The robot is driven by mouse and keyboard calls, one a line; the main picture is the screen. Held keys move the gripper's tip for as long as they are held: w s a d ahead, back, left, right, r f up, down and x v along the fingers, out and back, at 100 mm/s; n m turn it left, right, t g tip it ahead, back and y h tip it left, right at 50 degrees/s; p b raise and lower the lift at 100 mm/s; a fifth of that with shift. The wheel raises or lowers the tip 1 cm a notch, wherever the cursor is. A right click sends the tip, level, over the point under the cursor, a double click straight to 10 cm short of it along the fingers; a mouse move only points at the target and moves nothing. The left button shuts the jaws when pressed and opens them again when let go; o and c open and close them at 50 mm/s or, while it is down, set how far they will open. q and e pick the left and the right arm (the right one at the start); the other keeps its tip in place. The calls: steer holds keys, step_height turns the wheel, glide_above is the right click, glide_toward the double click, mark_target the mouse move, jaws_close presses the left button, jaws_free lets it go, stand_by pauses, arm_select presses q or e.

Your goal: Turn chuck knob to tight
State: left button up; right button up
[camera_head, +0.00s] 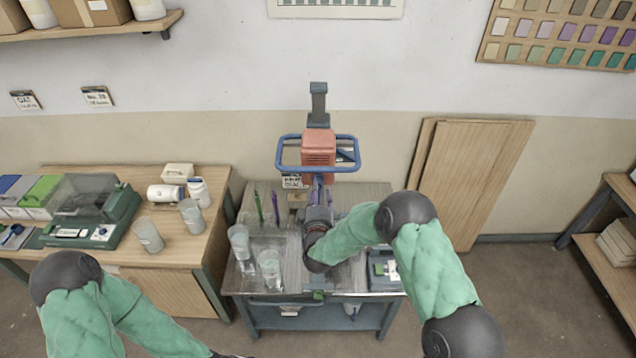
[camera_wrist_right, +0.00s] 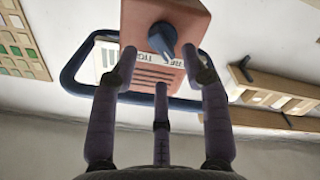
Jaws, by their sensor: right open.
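The blue-grey chuck knob (camera_wrist_right: 162,38) sits on a face of the orange mixer head in the right wrist view, beside a white label with dark, inverted lettering that I cannot fully read. The orange mixer head (camera_head: 318,148) stands on a post at the back of the middle table; the knob is hidden in the head view. My right gripper (camera_wrist_right: 160,62) is open. Its purple-grey fingers reach toward the knob, with the knob between and beyond the outer fingertips; no contact is clear. In the head view this gripper (camera_head: 318,183) is just below the mixer head. My left gripper is out of view.
A blue guard bar (camera_head: 287,153) loops around the mixer head. Clear containers (camera_head: 240,242) stand on the middle table (camera_head: 375,193), left of my right arm. Wooden boards (camera_head: 480,180) lean on the wall.

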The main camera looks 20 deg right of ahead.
steer(key=shift+p+x, duration=0.35)
steer(key=shift+x, duration=1.8)
jaws_close()
